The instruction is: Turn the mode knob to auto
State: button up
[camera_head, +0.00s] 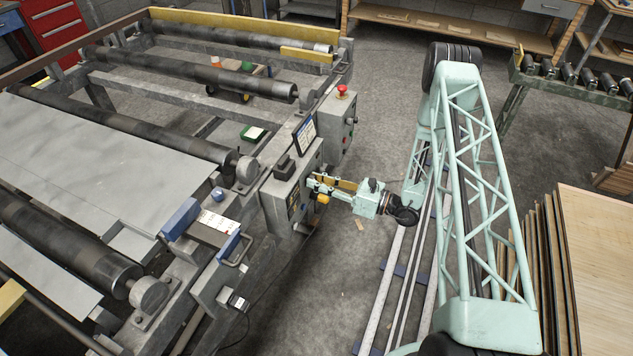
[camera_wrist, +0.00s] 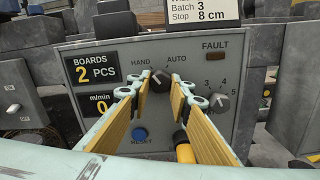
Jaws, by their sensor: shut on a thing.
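The mode knob (camera_wrist: 160,81) is a small dark knob on the grey control panel (camera_wrist: 195,75), between the printed words HAND on the left and AUTO on the right. My gripper (camera_wrist: 159,82) has its two yellow-padded fingers on either side of the knob and is shut on it. The fingertips partly hide the knob, and I cannot tell clearly which word its pointer faces. In the head view, my gripper (camera_head: 314,187) reaches left to the face of the panel box (camera_head: 285,195) on the machine's side; the knob itself is hidden there.
On the panel, a numbered dial (camera_wrist: 220,101) sits right of the knob, below the FAULT lamp (camera_wrist: 214,57). A blue RESET button (camera_wrist: 140,135) is below. A box with a red stop button (camera_head: 342,90) stands farther along. Veneer stacks (camera_head: 600,250) stand at right.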

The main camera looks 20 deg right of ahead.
jog(key=shift+m, duration=0.6)
jog(key=m+p, duration=0.1)
jog(key=m, duration=0.5)
jog(key=m+p, duration=0.2)
jog(key=m, duration=0.4)
jog(key=shift+s+a+r+m, duration=0.1)
jog(key=shift+r+m, duration=0.05)
jog(key=shift+m, duration=0.15)
dwell(0.4)
jog(key=o, duration=0.8)
jog(key=shift+o, duration=0.2)
jog(key=shift+s, duration=0.1)
jog(key=v, duration=1.1)
jog(key=shift+s+d, duration=0.25)
jog(key=shift+d, duration=0.1)
